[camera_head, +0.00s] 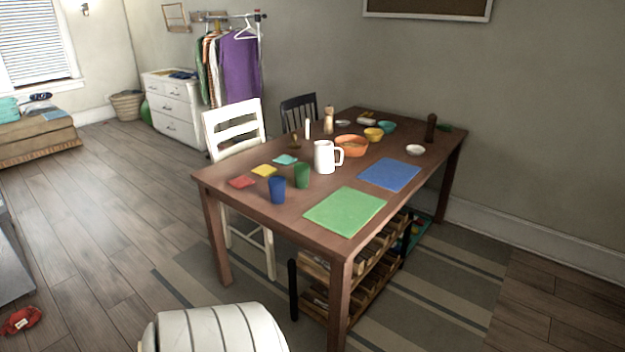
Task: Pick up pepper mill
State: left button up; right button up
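A dark brown, upright mill-shaped object (431,128), which looks like the pepper mill, stands near the far right end of the brown wooden table (330,215). A lighter tan, mill-shaped object (329,120) stands at the table's back edge, so there are two similar shapes. A small white bowl (415,150) sits just in front of the dark one. Neither of my grippers shows in the head view. Nothing is seen touching either mill-shaped object.
A white pitcher (325,157), orange bowl (351,145), blue cup (277,190) and green cup (301,176) stand on the table. A white chair (236,135) is at its left side. A white ribbed object (215,330) fills the bottom foreground. Floor at left is mostly open.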

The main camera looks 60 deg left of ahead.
aim_at(428, 135)
jog(key=u, duration=1.7)
